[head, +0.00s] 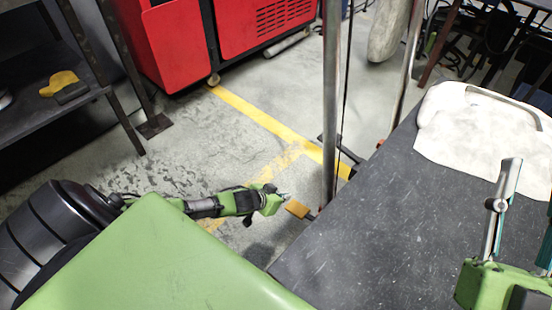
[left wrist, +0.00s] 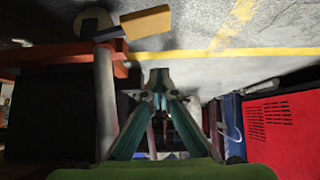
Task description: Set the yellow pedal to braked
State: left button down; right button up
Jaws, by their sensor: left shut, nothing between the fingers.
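The yellow pedal (head: 297,209) is a small flat block low beside the dark table's left edge. In the left wrist view the pedal (left wrist: 146,22) sits on a short arm near the top, beside a dark round part that may be a wheel. My left gripper (head: 284,197) is shut and empty, just left of the pedal in the head view; a small gap seems to show. Its fingers (left wrist: 159,78) meet below the pedal in the left wrist view. My right gripper (head: 528,182) is open over the table's right side. The pedal's exact tilt is hard to tell.
The dark table (head: 350,235) holds a white cloth (head: 480,140). A metal post (head: 331,90) rises close behind the pedal. A shelf (head: 60,115) with a yellow-and-black item (head: 62,85) stands left, red cabinets (head: 170,45) at the back. Open floor lies between.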

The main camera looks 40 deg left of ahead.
pick_arm(q)
jog(key=v, duration=0.1)
jog(key=p+v, duration=0.1)
jog(key=v, duration=0.1)
jog(key=p+v, duration=0.1)
jog(key=shift+s+a+r, duration=0.25)
jog(key=shift+a, duration=0.1)
pick_arm(e)
jog(key=w+f+g+h, duration=0.2)
jog(key=w+f+g, duration=0.2)
jog(key=f, duration=0.8)
jog(key=g, duration=0.2)
jog(key=shift+d+f+g+h, duration=0.2)
jog(key=shift+d+g+h, duration=0.1)
jog(key=shift+g, duration=0.1)
pick_arm(q)
jog(key=shift+s, duration=0.1)
